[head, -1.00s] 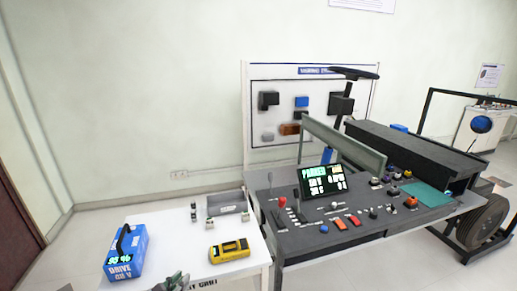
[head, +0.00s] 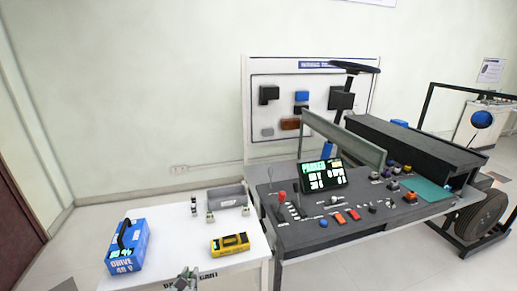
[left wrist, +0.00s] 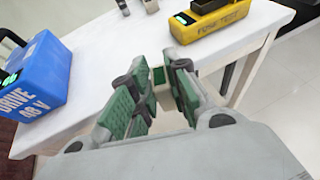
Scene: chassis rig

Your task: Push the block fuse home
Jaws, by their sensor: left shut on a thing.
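My left gripper (head: 186,279) is at the bottom edge of the head view, over the near edge of the white cart. In the left wrist view its green-padded fingers (left wrist: 158,92) are close together, shut on a small pale and green piece (left wrist: 159,75). This looks like the block fuse, but it is mostly hidden by the fingers. The grey console (head: 350,212), with a lit "PARKED" display (head: 320,175), stands to the right of the gripper, well apart from it. I cannot make out the fuse's seat. My right gripper is not in view.
On the white cart (head: 172,228) are a blue drive battery (head: 127,247), a yellow fuse tester (head: 229,243), several small pieces and a grey tray (head: 228,198). A belt housing and wheel are at the right.

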